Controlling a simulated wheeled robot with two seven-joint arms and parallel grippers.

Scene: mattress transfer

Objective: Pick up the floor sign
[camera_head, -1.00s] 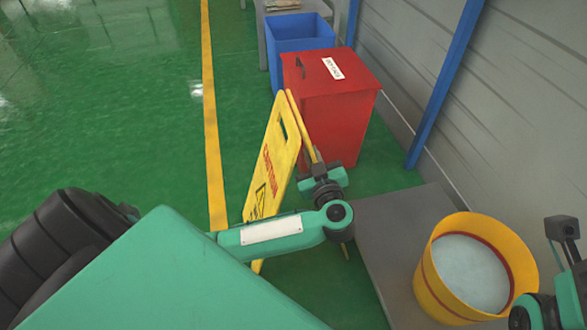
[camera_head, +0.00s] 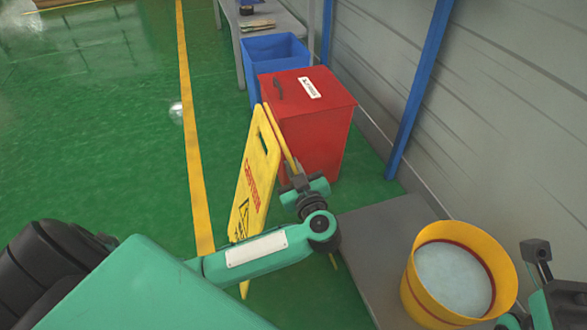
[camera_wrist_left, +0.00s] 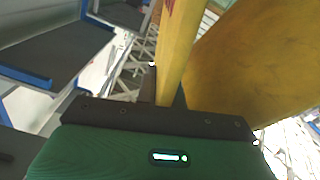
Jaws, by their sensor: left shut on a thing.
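The yellow floor sign (camera_head: 256,175) with red and black print stands tilted left of my left arm in the head view. Its two panels meet at the top, beside the red bin. My left gripper (camera_head: 292,170) is at the sign's right-hand panel, partly hidden behind my own wrist. In the left wrist view, the gripper (camera_wrist_left: 168,98) is shut on the edge of a yellow panel of the sign (camera_wrist_left: 178,45). I cannot tell whether the sign's feet touch the floor. Part of my right arm shows at the lower right; its fingers are out of view.
A red lidded bin (camera_head: 312,135) stands just behind the sign, with a blue bin (camera_head: 275,55) and a grey table (camera_head: 287,18) beyond. A yellow bucket (camera_head: 425,300) stands on a grey platform (camera_head: 365,235) at the right. Green floor is open left of the yellow line (camera_head: 190,130).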

